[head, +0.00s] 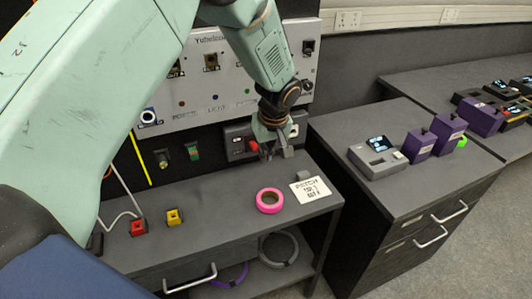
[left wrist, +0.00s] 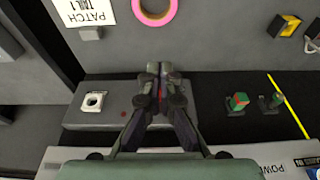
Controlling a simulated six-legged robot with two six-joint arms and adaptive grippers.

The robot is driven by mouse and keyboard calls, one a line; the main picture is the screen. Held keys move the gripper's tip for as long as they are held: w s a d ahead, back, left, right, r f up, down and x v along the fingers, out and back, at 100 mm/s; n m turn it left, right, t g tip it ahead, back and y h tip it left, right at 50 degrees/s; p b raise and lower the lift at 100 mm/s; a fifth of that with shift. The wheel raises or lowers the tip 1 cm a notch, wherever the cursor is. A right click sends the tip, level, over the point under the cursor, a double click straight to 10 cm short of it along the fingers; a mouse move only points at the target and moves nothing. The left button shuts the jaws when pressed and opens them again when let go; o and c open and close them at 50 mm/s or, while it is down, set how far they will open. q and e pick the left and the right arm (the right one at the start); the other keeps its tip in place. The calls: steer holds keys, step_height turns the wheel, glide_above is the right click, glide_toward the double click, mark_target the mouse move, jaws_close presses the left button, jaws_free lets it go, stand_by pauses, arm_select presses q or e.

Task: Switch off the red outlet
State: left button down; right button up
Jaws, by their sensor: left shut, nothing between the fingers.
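A grey outlet box (head: 238,130) is fixed low on the back panel, and it also shows in the left wrist view (left wrist: 119,116). A red part (head: 253,146) shows on it just left of my left gripper (head: 268,152). In the left wrist view, my left gripper (left wrist: 161,76) is shut and empty, with its fingers in front of the box. A little red shows between the fingers, and the rest there is hidden. A white square part (left wrist: 93,101) sits on the box beside the fingers. Whether the fingertips touch the box or any switch I cannot tell. My right gripper is out of view.
A pink tape ring (head: 269,201) and a patch label card (head: 311,189) lie on the bench below the gripper. A red block (head: 138,228) and a yellow block (head: 174,217) stand to the left. A green switch (head: 194,152) is on the panel. The bench front is clear.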

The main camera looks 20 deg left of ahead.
arm_select(q)
steer(key=shift+d, duration=0.15)
steer(key=w+a+r+t+y+b, duration=0.2)
steer(key=w+a+r+b, duration=0.1)
steer(key=r+b, duration=0.6)
steer(key=shift+w+r+t+y+b, duration=0.3)
steer(key=shift+r+y+b, duration=0.1)
steer(key=shift+b, duration=0.85)
steer(key=shift+a+f, duration=0.1)
steer(key=shift+a, duration=0.05)
